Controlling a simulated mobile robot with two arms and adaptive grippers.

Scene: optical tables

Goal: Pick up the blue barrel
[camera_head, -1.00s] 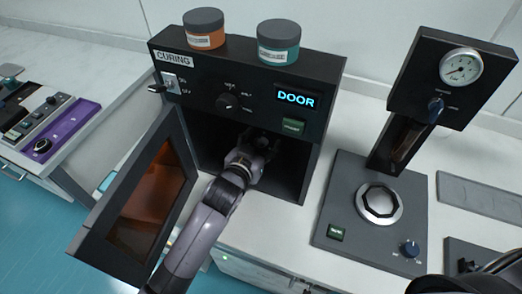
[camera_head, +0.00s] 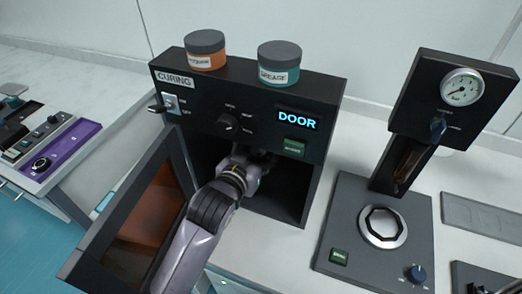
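No blue barrel can be made out in this view. My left gripper (camera_head: 262,158) is inside the dark chamber of the black curing oven (camera_head: 215,95), reaching in past its open door. Its fingers are dark against the dark interior and partly hidden by my own wrist, so I cannot tell whether they are open or shut or hold anything. My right gripper is not in view.
The oven's door (camera_head: 140,225) with an amber window stands open on the left, close beside my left arm. An orange jar (camera_head: 205,58) and a teal grease jar (camera_head: 279,72) stand on the oven. A gauge press (camera_head: 350,215) stands to the right.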

